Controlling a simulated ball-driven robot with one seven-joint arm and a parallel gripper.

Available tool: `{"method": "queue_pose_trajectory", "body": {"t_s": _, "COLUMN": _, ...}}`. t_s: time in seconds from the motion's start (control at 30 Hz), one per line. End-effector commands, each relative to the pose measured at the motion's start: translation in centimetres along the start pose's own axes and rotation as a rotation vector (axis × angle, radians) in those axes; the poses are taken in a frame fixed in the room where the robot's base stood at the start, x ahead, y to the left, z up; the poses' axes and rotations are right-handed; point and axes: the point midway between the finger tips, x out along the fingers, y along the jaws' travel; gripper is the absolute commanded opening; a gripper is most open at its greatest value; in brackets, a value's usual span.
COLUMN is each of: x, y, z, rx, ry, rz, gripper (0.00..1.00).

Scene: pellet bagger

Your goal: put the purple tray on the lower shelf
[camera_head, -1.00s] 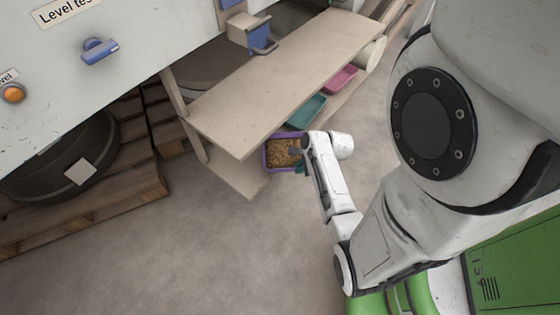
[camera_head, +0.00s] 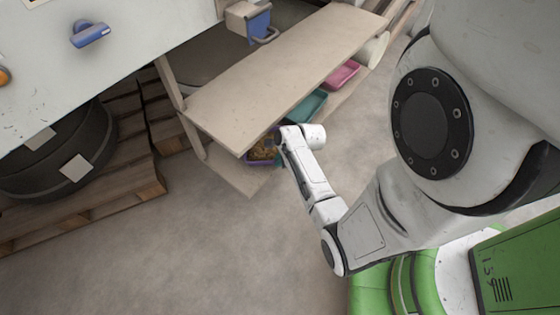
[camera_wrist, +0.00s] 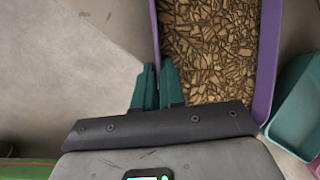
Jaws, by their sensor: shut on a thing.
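The purple tray (camera_wrist: 268,60) is filled with brown pellets. In the wrist view my gripper (camera_wrist: 158,72) has its teal fingers closed on the tray's near left wall. I cannot tell whether the tray touches the lower shelf.
A teal tray (camera_head: 307,106) and a pink tray (camera_head: 343,73) stand to the right under the upper board (camera_head: 280,70). The teal tray is close beside the purple one in the wrist view (camera_wrist: 300,112). The lower shelf's left front is bare.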

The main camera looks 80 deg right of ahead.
Motion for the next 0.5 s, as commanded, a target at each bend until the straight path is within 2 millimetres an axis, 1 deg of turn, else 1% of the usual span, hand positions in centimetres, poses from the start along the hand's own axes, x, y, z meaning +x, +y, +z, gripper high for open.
{"method": "queue_pose_trajectory", "body": {"t_s": 0.17, "x": 0.09, "y": -0.01, "z": 0.0, "rx": -0.001, "ry": -0.001, "rz": -0.001, "gripper": 0.0}}
{"method": "queue_pose_trajectory", "body": {"t_s": 0.2, "x": 0.1, "y": 0.06, "z": -0.01, "rx": 0.0, "ry": 0.0, "rz": 0.001, "gripper": 0.12}}
{"method": "queue_pose_trajectory", "body": {"t_s": 0.43, "x": 0.08, "y": 0.06, "z": -0.02, "rx": 0.0, "ry": 0.0, "rz": 0.001, "gripper": 0.34}}
{"method": "queue_pose_trajectory", "body": {"t_s": 0.5, "x": 0.08, "y": 0.06, "z": -0.02, "rx": 0.0, "ry": 0.0, "rz": 0.001, "gripper": 0.35}}
